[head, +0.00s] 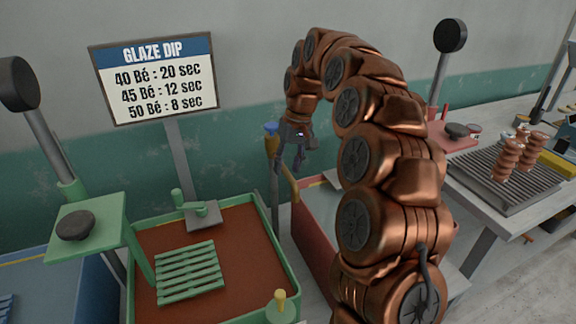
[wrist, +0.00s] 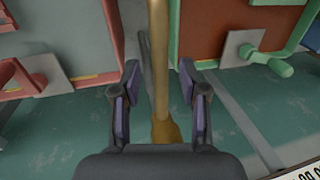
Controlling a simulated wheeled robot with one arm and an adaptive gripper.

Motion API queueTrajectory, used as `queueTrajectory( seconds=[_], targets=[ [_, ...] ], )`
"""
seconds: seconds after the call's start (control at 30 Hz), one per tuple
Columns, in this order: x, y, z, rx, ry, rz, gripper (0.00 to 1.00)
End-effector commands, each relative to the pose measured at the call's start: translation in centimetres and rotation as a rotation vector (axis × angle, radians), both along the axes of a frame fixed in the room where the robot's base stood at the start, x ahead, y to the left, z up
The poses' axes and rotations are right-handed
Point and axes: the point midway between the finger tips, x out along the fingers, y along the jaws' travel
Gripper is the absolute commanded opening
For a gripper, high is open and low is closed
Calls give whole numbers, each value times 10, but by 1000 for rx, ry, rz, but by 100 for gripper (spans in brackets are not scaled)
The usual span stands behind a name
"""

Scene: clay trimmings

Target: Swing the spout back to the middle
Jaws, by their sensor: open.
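The spout looks like a brass-coloured tube. In the wrist view the spout (wrist: 158,50) runs lengthwise between my two fingers, with a wider brass end near the palm. In the head view a brass fitting (head: 271,146) with a blue cap stands on a grey post by the wall, and part of the spout (head: 290,184) slants from it toward the front right. My gripper (head: 289,165) is beside the fitting, pointing down. In the wrist view my gripper (wrist: 159,68) is open around the spout, with space on both sides. The spout's far end leaves the wrist view.
A green-rimmed tub (head: 262,224) with brown glaze and a green rack stands left of the spout. A red-walled tub (head: 308,238) stands right, partly behind my arm. A GLAZE DIP sign (head: 152,78) rises behind. A grated table (head: 508,172) is at right.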

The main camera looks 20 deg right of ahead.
Motion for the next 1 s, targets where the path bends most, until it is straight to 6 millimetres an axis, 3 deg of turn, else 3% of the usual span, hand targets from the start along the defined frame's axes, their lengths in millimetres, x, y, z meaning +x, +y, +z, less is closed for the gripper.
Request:
queueTrajectory(
  seconds=[0.5,1.0],
  targets=[
    [2,-11,55,-1,-2,-1,43],
    [1,-13,69,0,1,1,43]
  ],
)
